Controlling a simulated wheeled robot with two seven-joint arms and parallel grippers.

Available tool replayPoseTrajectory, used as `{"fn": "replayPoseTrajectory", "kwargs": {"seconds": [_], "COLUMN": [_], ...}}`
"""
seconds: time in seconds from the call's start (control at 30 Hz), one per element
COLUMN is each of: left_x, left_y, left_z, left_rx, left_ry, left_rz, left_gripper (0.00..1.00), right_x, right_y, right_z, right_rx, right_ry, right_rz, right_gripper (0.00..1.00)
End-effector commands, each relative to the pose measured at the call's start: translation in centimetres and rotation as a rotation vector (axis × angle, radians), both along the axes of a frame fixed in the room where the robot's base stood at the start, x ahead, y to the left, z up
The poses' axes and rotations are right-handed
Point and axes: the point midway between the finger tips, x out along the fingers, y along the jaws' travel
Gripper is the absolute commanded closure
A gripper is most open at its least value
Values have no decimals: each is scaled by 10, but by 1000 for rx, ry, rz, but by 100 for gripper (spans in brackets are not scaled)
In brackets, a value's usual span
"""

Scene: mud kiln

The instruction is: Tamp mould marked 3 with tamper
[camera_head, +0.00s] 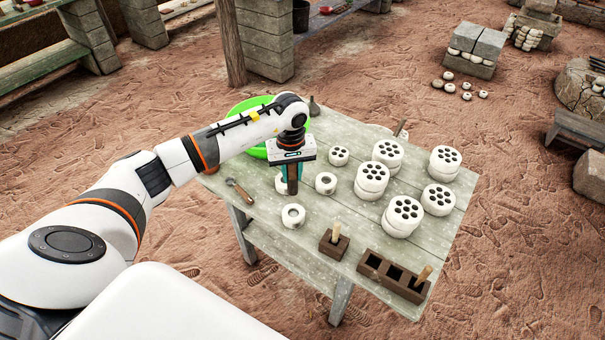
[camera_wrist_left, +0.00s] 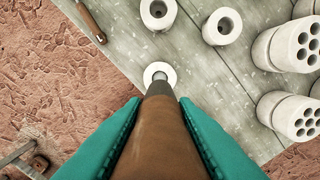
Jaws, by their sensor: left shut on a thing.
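My left gripper (camera_head: 290,174) has teal fingers shut around a brown tamper (camera_head: 293,184), which points down over the table. In the left wrist view the tamper (camera_wrist_left: 160,130) tapers to a grey tip lined up with the hole of a small white ring mould (camera_wrist_left: 151,70). I cannot tell whether the tip touches it. Part of another shows behind the fingers. The number marks are not readable. My right gripper is out of view.
White cylinders with holes (camera_head: 387,150) stand at the table's right. A trowel (camera_head: 239,191) lies at the left. A green basin (camera_head: 245,108) is behind my arm. Brown box moulds with wooden handles (camera_head: 394,275) line the front of the grey table (camera_head: 285,247).

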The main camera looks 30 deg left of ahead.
Motion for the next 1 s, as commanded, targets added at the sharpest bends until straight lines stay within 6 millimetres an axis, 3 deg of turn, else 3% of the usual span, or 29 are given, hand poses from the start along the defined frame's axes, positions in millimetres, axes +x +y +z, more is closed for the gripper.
{"fn": "replayPoseTrajectory", "kwargs": {"seconds": [0.63,1.0], "left_x": [0,0], "left_y": [0,1], "left_z": [-45,-80], "left_rx": [-1,1], "left_ry": [1,-1], "left_rz": [3,2], "left_gripper": [97,97], "right_x": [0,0], "right_y": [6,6], "right_z": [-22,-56], "right_rx": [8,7], "right_ry": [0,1], "right_rz": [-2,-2], "right_gripper": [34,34]}}
